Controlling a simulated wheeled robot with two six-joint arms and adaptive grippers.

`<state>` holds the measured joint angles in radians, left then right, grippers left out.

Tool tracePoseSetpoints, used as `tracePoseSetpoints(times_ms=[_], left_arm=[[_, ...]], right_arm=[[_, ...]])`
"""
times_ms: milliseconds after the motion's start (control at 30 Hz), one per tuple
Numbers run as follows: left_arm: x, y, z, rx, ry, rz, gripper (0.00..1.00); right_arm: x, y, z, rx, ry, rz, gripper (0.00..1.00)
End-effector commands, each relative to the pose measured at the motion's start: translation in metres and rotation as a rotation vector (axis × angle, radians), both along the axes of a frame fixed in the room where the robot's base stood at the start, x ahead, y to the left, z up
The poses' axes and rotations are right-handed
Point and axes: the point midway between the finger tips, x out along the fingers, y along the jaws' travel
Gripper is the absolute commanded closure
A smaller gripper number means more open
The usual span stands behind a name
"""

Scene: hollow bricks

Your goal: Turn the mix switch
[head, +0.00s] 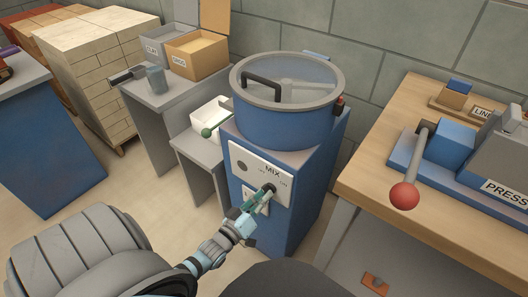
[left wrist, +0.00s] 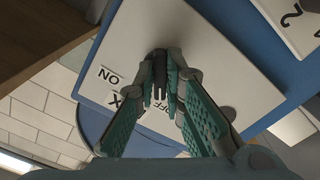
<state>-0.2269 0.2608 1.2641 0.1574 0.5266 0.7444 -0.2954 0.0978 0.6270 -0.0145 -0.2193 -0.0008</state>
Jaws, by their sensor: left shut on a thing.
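The blue mixer (head: 280,125) stands mid-picture with a round drum and a clear lid with a black handle. Its front has a white panel (head: 243,161) marked MIX, with ON and OFF labels. The dark mix switch (left wrist: 159,66) sits on this panel. My left gripper (head: 262,199) reaches it from below, and its green-padded fingers (left wrist: 161,82) are closed around the switch in the left wrist view. The fingers hide part of the switch, so I cannot tell which label it points at. My right gripper is not in view.
A wooden bench (head: 385,150) with a press and its red-knobbed lever (head: 404,195) stands at right. A small grey stand with a white tray (head: 211,117) is left of the mixer. Pale bricks (head: 97,60) are stacked at back left. A blue-sided table (head: 45,150) is at far left.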

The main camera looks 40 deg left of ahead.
Motion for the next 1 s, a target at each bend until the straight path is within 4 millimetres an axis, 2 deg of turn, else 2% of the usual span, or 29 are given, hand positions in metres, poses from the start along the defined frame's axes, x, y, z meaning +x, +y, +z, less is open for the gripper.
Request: tracePoseSetpoints(times_ms=[200, 233, 333, 667, 767, 1000], left_arm=[[-0.001, 0.0, -0.002, -0.002, 0.004, 0.001, 1.0], [-0.001, 0.0, -0.002, -0.002, 0.004, 0.001, 0.85], [-0.001, 0.0, -0.001, -0.001, 0.003, 0.0, 0.7], [-0.003, 0.0, -0.001, 0.0, 0.002, 0.0, 0.7], [-0.017, 0.0, -0.001, -0.002, 0.004, 0.0, 0.7], [-0.083, -0.002, -0.001, -0.001, 0.005, 0.0, 0.7]], right_arm=[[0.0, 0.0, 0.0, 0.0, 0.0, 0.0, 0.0], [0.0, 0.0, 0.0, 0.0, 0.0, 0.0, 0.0], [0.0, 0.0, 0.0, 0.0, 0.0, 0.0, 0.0], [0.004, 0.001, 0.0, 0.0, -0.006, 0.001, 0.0], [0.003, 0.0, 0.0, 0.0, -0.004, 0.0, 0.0], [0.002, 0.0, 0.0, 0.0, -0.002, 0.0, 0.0]])
